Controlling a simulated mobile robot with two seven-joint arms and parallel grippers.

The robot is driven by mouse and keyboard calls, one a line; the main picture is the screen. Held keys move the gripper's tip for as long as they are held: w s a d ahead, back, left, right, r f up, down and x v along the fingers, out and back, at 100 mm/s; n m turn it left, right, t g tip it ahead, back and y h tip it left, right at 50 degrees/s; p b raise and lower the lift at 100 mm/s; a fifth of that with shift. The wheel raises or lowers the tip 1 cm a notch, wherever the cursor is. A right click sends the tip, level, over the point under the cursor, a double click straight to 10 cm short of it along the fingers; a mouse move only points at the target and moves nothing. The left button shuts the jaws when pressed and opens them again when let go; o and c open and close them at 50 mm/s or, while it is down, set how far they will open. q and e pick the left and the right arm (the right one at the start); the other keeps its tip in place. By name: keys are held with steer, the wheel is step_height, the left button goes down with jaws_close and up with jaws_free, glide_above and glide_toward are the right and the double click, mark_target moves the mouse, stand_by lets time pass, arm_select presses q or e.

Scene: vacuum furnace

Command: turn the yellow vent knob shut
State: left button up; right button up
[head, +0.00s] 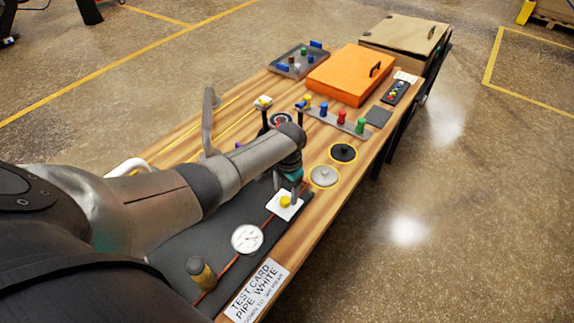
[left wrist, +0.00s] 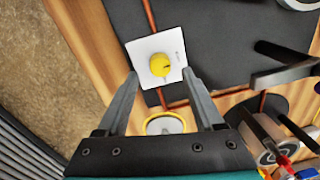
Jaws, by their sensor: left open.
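The yellow vent knob (left wrist: 160,64) sits on a white square plate (left wrist: 144,48) in the left wrist view. It has a small dark mark near its middle. In the head view the knob (head: 286,201) is at the front part of the bench, just below my left gripper (head: 290,190). In the left wrist view my left gripper (left wrist: 160,88) is open, its two fingers apart and pointing toward the knob, with the plate between and beyond the tips. Nothing is between the fingers' grip surfaces. My right gripper does not show.
Round grey (head: 323,177) and black (head: 343,153) lids lie to the right. An orange case (head: 345,74) and colored valves stand farther back.

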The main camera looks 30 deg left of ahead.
mark_target(287, 201)
arm_select(q)
step_height(287, 201, up, 12)
steer(key=p, duration=0.2)
steer(key=shift+d+p, duration=0.3)
steer(key=shift+p, duration=0.1)
steer(key=shift+f, duration=0.1)
